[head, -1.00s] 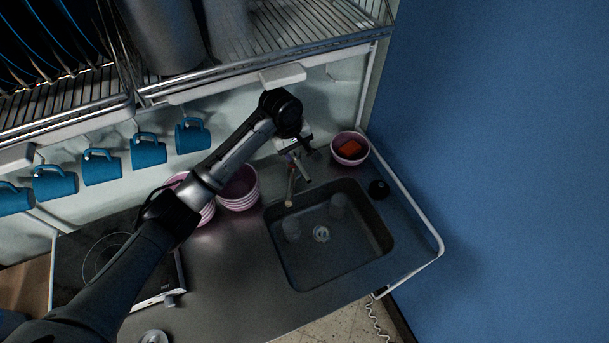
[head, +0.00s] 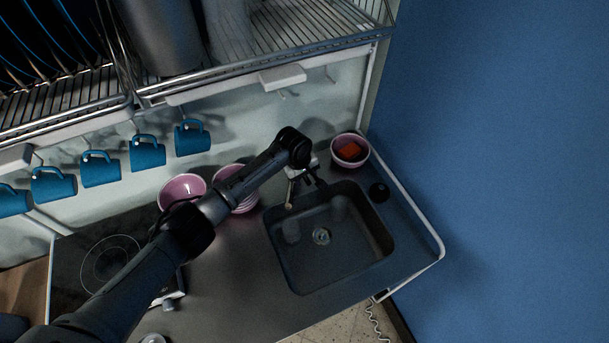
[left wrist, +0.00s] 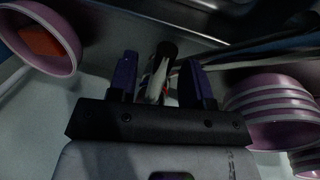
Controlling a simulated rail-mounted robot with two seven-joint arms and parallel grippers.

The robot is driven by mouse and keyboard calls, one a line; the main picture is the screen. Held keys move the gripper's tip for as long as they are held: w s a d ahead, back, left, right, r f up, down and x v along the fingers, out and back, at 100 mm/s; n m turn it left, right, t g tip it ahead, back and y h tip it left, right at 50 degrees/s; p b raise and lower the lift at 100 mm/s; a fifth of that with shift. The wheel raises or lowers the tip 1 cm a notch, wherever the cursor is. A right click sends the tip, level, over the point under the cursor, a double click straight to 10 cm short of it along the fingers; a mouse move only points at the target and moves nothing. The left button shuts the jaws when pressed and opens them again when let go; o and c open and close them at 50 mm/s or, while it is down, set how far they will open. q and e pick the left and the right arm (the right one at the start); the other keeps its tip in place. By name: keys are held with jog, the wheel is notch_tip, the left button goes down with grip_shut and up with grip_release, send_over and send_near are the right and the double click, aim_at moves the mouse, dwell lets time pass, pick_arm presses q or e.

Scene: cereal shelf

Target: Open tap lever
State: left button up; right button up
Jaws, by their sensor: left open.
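The tap's spout (head: 290,196) shows at the back left edge of the sink (head: 322,275) in the head view; my left gripper covers most of the rest of the tap. My left gripper (head: 311,178) is at the tap, behind the sink. In the left wrist view its two fingers (left wrist: 160,82) stand apart, and part of the tap (left wrist: 158,72) shows between and beyond them. A small red spot is on the tap there. I cannot make out the lever clearly, nor whether a finger touches it. My right gripper is not in view.
A pink bowl with an orange-red item (head: 350,150) stands right of the tap. Stacked pink bowls (head: 240,203) stand to the left, beneath my arm. A dish rack (head: 290,35) and hanging blue mugs (head: 148,150) are above. The counter (head: 225,285) front is mostly clear.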

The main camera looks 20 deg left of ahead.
pick_arm(q)
jog(key=shift+f, duration=0.1)
grip_shut()
dwell(0.4)
